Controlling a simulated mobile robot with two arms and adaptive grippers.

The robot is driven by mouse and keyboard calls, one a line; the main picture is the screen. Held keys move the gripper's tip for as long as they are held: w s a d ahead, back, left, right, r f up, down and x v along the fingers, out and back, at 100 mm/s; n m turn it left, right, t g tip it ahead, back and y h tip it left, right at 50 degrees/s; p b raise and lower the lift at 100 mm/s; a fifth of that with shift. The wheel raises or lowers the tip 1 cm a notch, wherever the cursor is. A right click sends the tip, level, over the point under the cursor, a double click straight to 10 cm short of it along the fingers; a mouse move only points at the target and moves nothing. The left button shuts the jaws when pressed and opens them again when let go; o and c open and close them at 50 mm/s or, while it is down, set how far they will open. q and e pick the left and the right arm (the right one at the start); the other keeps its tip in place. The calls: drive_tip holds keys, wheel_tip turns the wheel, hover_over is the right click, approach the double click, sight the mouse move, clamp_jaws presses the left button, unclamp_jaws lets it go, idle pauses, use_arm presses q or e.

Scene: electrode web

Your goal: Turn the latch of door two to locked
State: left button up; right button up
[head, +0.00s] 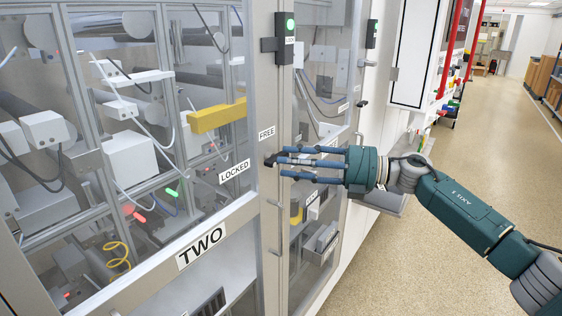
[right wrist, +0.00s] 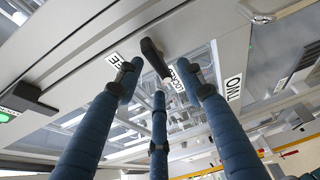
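Door two, with its TWO label (head: 201,246), is a glazed panel at the left of the head view. Its black latch (head: 270,161) sits at the frame edge, between the LOCKED label (head: 235,171) and the FREE label (head: 266,132). In the right wrist view the latch (right wrist: 155,58) shows as a short lever whose end points toward the LOCKED label (right wrist: 178,86). My right gripper (head: 281,162) has its three blue fingers spread at the latch, nothing clasped. In the wrist view the fingertips (right wrist: 160,78) surround the lever; contact cannot be told. My left gripper is out of view.
A black box with a green light (head: 290,24) is mounted above the latch. Metal handles (head: 281,220) stand out from the frame below it. A neighbouring glazed door (head: 318,220) is behind my fingers. The aisle floor (head: 500,130) at right is open.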

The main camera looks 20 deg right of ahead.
drive_tip(key=v, duration=0.9)
